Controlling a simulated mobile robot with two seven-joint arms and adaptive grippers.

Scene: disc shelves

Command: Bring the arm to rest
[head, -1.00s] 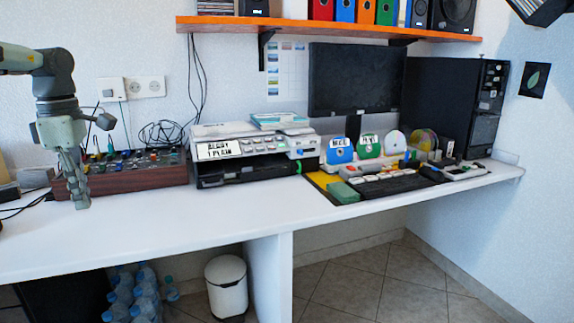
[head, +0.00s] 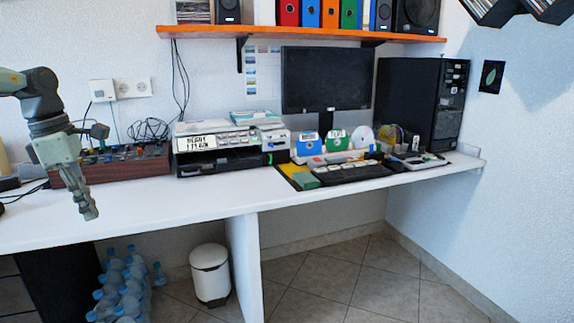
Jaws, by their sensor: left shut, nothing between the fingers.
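My left gripper (head: 88,207) hangs at the left of the head view, fingers pointing down, shut and empty. It is in front of the left part of the white desk (head: 200,203) and apart from the things on it. My left arm comes in from the left edge. My right gripper is not in view.
A brown mixer box (head: 130,167) stands behind the gripper. A printer-like device (head: 225,160), discs (head: 362,137), a keyboard (head: 350,174), a monitor (head: 325,78) and a black computer tower (head: 420,105) stand to the right. A white bin (head: 210,275) and bottles (head: 125,290) are below.

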